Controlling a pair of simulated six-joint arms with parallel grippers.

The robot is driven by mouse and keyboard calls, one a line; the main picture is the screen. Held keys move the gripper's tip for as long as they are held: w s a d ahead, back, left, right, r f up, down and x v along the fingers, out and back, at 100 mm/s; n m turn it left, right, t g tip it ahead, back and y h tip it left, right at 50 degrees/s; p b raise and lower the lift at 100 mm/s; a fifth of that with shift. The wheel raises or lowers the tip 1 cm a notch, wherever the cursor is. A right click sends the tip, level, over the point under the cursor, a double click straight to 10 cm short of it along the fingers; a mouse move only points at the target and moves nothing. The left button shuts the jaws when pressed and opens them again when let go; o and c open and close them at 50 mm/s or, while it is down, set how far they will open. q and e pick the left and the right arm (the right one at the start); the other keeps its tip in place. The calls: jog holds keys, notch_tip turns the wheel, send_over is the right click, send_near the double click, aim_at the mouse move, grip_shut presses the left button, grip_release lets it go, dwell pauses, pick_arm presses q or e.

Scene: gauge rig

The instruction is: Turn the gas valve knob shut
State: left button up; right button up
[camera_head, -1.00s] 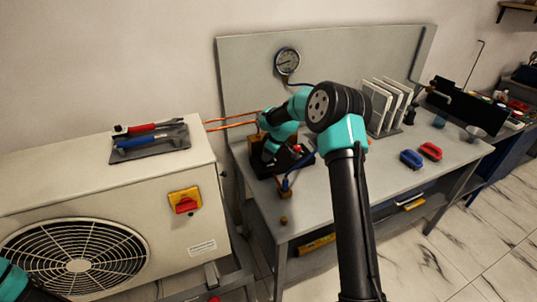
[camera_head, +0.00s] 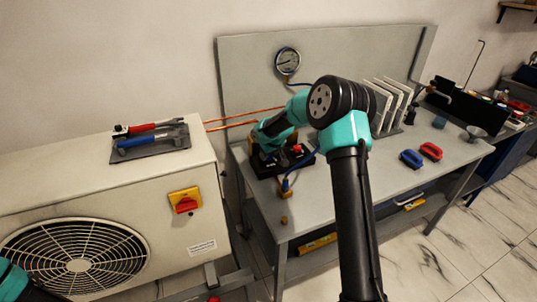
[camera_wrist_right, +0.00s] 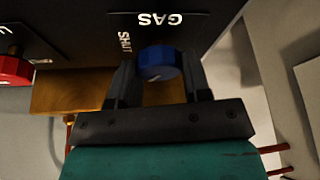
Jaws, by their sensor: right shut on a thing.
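The blue gas valve knob (camera_wrist_right: 162,62) shows in the right wrist view, on a dark panel (camera_wrist_right: 85,45) lettered GAS and SHUT. A short pale mark shows on the knob's lower face. My right gripper (camera_wrist_right: 160,78) is shut on the knob, with one finger on each side. In the head view my right arm reaches over the dark manifold (camera_head: 310,167) on the bench, and the arm hides the knob and fingertips. My left gripper is out of view; only a bit of my left arm shows at the lower left corner.
A red knob (camera_wrist_right: 12,68) sits beside the blue one on the panel. A pressure gauge (camera_head: 287,61) hangs on the backboard. Copper pipes (camera_head: 235,123) run to the white condenser unit (camera_head: 100,190). Blue (camera_head: 411,158) and red (camera_head: 431,151) items lie on the open bench at right.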

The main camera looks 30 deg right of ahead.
jog(key=shift+a+m+g+h, duration=0.15)
jog(key=shift+m+h, duration=0.45)
jog(key=shift+m, duration=0.95)
jog(key=shift+m+g+h, duration=0.15)
jog(key=shift+m+h, duration=0.45)
jog(key=shift+m, duration=0.95)
jog(key=m+h, duration=0.1)
jog(key=m, duration=0.2)
jog(key=m+g, duration=0.1)
jog(key=m, duration=0.1)
jog(key=shift+m+h, duration=0.4)
jog(key=o, duration=0.9)
jog(key=shift+o, duration=0.2)
jog(key=v, duration=1.7)
jog(key=shift+w+r, duration=0.2)
jog(key=shift+r, duration=0.05)
jog(key=shift+a, duration=0.1)
